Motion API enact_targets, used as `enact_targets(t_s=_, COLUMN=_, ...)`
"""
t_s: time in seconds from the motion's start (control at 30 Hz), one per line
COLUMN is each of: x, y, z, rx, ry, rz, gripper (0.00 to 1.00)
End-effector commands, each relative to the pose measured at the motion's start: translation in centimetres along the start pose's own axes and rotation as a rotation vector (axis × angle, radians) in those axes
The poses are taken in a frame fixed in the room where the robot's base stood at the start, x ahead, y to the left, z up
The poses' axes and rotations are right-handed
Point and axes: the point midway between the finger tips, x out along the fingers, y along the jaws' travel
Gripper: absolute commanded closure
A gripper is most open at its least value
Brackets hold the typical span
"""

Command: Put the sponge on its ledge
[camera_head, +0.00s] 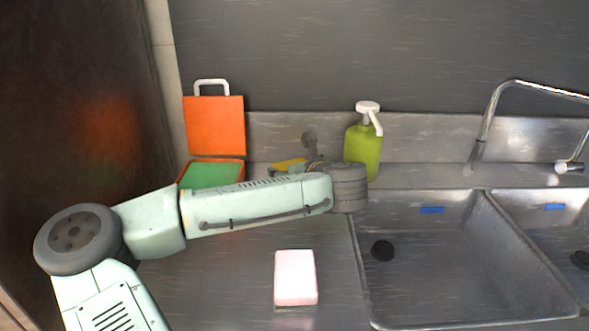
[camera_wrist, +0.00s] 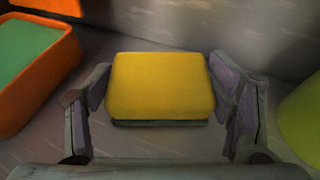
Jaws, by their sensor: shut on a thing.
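A yellow sponge (camera_wrist: 160,84) with a dark underside sits between the two fingers of my gripper (camera_wrist: 160,92) in the wrist view. The gripper is shut on its left and right sides. In the head view only a bit of the yellow sponge (camera_head: 287,165) shows behind my arm, near the back of the counter. My arm hides most of the gripper there. The steel back ledge (camera_head: 430,178) runs behind the sinks below the wall. I cannot tell whether the sponge touches it. A pink sponge (camera_head: 296,277) lies on the front counter, apart from my gripper.
An open orange box (camera_head: 214,126) with a green inside stands left of the gripper. A green soap bottle (camera_head: 362,150) with a white pump stands close on the right. Two steel sinks (camera_head: 455,260) and a faucet (camera_head: 487,125) are further right. The counter around the pink sponge is clear.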

Motion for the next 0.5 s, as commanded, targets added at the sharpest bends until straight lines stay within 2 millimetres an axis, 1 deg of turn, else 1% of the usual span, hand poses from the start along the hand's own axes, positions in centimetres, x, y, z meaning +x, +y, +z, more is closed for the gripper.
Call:
enact_targets(t_s=0.07, x=0.15, y=-0.02, z=-0.39, rx=0.0, ry=0.001, rz=0.0, gripper=0.45)
enact_targets(t_s=0.1, x=0.11, y=-0.02, z=-0.28, rx=0.0, ry=0.001, rz=0.0, gripper=0.24)
enact_targets(t_s=0.37, x=0.09, y=-0.04, z=-0.24, rx=0.0, ry=0.0, rz=-0.001, gripper=0.06)
enact_targets(t_s=0.5, x=0.09, y=-0.04, z=-0.23, rx=0.0, ry=0.0, rz=-0.001, gripper=0.06)
